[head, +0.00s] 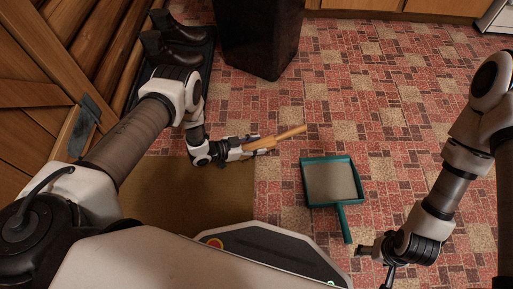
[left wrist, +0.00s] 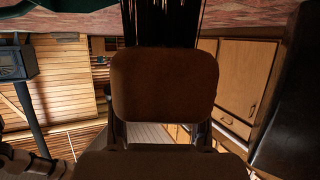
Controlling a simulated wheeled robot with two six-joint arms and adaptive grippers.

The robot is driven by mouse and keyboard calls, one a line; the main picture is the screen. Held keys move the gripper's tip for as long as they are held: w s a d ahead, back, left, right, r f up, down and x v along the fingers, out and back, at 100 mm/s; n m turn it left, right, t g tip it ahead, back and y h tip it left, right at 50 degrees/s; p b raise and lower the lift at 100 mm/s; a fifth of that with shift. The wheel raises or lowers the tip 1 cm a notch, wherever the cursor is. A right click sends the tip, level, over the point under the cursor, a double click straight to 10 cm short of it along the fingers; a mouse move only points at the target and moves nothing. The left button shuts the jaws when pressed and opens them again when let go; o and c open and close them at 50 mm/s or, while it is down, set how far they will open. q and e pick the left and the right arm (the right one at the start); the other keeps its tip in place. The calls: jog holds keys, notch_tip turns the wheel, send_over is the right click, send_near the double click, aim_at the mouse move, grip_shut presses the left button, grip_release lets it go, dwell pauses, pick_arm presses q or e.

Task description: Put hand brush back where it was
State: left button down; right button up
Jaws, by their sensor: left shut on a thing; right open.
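My left gripper (head: 257,147) is shut on the wooden hand brush (head: 291,134) and holds it above the floor, left of the teal dustpan. The brush's light wooden end points right and slightly up in the head view. In the left wrist view, dark bristles (left wrist: 160,22) show at the top centre, and brown surfaces fill the middle. The dustpan (head: 331,181) lies on the floor with its handle toward me. It also shows at the upper left of the left wrist view (left wrist: 14,62). My right gripper (head: 366,268) is open and empty, right of the dustpan handle.
Dark boots (head: 172,50) stand on a tray at the upper left, beside a log wall. A dark bin (head: 259,35) stands at the back. A brown mat (head: 190,205) lies below my left arm. The red-and-beige tiled floor at the right is clear.

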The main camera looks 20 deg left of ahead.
pick_arm(q)
jog(key=shift+s+f, duration=0.4)
jog(key=shift+f, duration=0.25)
jog(key=shift+s+f, duration=0.1)
jog(key=shift+f, duration=0.15)
notch_tip(320, 180, down, 6)
jog(key=b, duration=0.5)
jog(key=shift+f+b, duration=0.1)
jog(key=shift+b, duration=0.3)
jog(key=shift+f+b, duration=0.35)
jog(key=shift+f, duration=0.05)
jog(key=shift+c, duration=2.3)
grip_release()
jog(key=shift+r, duration=0.1)
jog(key=shift+s+a+r, duration=0.1)
jog(key=shift+s+a, duration=0.05)
jog(key=shift+a, duration=0.1)
jog(key=v, duration=1.1)
jog(key=shift+a+r, duration=0.15)
jog(key=shift+r, duration=0.05)
